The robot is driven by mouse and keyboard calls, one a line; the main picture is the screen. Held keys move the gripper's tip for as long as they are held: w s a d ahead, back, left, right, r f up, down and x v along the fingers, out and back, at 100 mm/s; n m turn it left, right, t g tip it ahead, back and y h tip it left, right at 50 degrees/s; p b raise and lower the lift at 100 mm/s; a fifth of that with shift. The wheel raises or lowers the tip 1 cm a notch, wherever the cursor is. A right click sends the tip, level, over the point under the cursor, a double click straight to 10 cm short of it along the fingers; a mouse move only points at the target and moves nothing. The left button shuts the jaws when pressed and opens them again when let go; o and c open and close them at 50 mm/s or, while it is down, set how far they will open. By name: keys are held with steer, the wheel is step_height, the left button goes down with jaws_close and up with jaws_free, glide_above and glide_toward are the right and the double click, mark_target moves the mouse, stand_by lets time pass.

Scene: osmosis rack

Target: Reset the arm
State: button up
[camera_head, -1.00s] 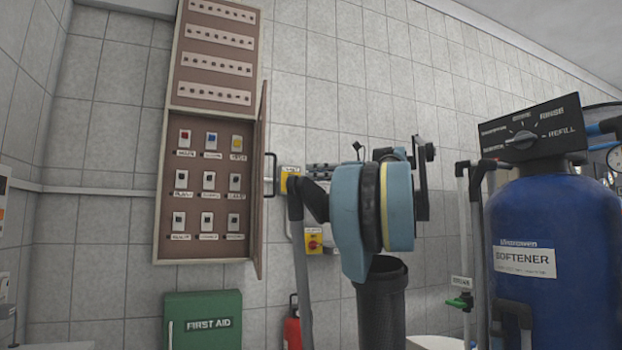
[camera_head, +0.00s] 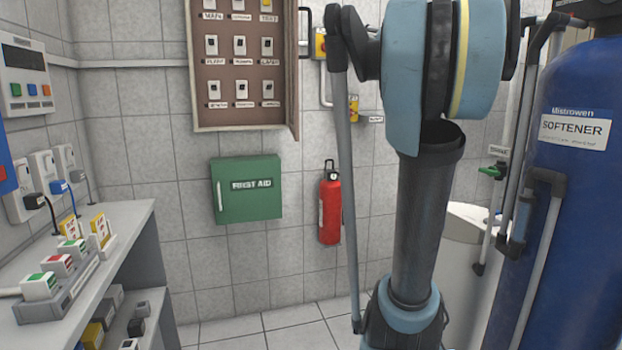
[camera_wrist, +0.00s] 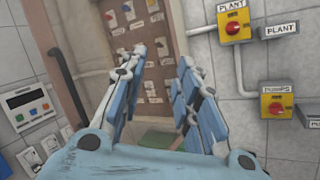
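My arm (camera_head: 425,190) stands upright in the middle right of the head view, its blue joint at the top and a dark column below. The gripper end is out of the head view. In the wrist view my gripper (camera_wrist: 158,72) shows two blue-and-grey fingers spread apart, with nothing between them. Behind the gap are the brown switch panel (camera_wrist: 165,90) and a bit of green at the bottom. The fingers touch nothing that I can see.
The switch panel (camera_head: 238,115) hangs open above a green first aid box (camera_head: 246,190). A red extinguisher (camera_head: 330,205) hangs beside it. A blue softener tank (camera_head: 570,230) stands close at right. A bench (camera_head: 125,235) with connectors is at left. Floor shows between.

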steer(key=w+d+f+m+t+h, duration=0.2)
steer(key=d+f+m+t+h, duration=0.35)
steer(key=m+h, duration=0.4)
steer(key=s+d+f+m+g+h, duration=0.2)
steer(key=s+d+f+m+h, duration=0.1)
steer(key=f+m, duration=0.5)
steer(key=s+d+f+m+g+h, duration=0.25)
steer(key=f+m, duration=0.25)
steer(key=f, duration=0.5)
steer(key=s+d+f+m+g+h, duration=0.2)
steer(key=d+f+m+g+h, duration=0.15)
steer(key=f+m, duration=0.45)
steer(key=s+a+f+m+g+y, duration=0.1)
steer(key=s+a+f+m+g, duration=0.1)
steer(key=s+f, duration=0.7)
steer(key=s+a+f+m+g+y, duration=0.2)
steer(key=s+a+f+g, duration=0.3)
steer(key=s+f, duration=0.4)
steer(key=s+a+f+m+g+y, duration=0.1)
steer(key=s+a+f+m+g, duration=0.3)
steer(key=s+f, duration=0.5)
step_height(320, 180, down, 8)
steer(key=shift+s+a+f, duration=0.2)
steer(key=shift+s, duration=0.1)
steer(key=shift+a+y, duration=0.1)
steer(key=shift+y, duration=0.15)
